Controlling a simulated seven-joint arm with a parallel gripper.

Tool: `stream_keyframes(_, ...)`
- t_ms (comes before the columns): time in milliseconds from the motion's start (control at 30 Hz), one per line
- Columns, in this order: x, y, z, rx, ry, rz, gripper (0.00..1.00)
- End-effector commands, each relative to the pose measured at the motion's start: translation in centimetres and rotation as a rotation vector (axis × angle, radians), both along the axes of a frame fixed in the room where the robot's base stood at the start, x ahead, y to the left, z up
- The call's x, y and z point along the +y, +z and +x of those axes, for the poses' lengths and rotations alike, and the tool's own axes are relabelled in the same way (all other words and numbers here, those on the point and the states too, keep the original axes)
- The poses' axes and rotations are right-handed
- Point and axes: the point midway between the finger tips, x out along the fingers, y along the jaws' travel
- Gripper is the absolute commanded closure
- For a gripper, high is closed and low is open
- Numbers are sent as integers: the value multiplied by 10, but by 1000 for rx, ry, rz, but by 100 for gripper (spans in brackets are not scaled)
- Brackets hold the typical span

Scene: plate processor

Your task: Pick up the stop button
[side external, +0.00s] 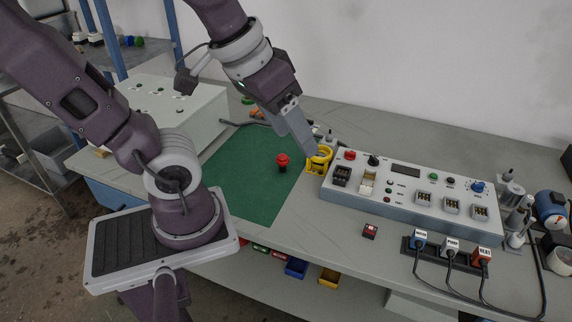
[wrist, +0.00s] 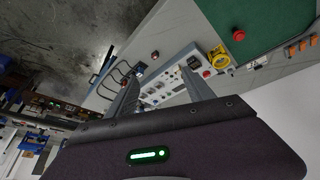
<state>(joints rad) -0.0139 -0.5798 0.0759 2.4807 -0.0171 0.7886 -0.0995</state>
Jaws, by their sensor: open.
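The stop button, a red mushroom-headed button (side external: 282,160) on a dark stem, stands upright on the green mat near its right edge. In the wrist view its red head (wrist: 239,35) shows at the upper right, outside the space between the fingers. My gripper (side external: 311,146) is above the bench, to the right of the button in the side view, and its fingers overlap the yellow ring-shaped guard (side external: 320,160) in the picture. The wrist view shows two spread fingers (wrist: 160,72) with nothing held between them. Contact with the guard cannot be told.
A grey control panel (side external: 410,192) with switches and buttons stands right of the mat (side external: 235,190). A small red-topped block (side external: 370,231) and a plug strip (side external: 452,252) lie in front. A pale box (side external: 170,105) stands behind left. The mat around the button is clear.

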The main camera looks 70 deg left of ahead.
Motion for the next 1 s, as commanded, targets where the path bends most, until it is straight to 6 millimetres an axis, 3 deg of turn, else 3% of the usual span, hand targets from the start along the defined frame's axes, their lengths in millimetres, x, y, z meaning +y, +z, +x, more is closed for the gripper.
stream_keyframes(100,38,-35,57,88,319,-115,39)
stream_keyframes(233,107,-99,101,148,739,-148,39)
stream_keyframes(300,149,-137,109,158,943,-118,39)
stream_keyframes(400,199,-179,104,148,1156,-47,39)
stream_keyframes(500,230,-202,96,128,1273,9,39)
stream_keyframes(1000,272,-270,93,118,1315,34,39)
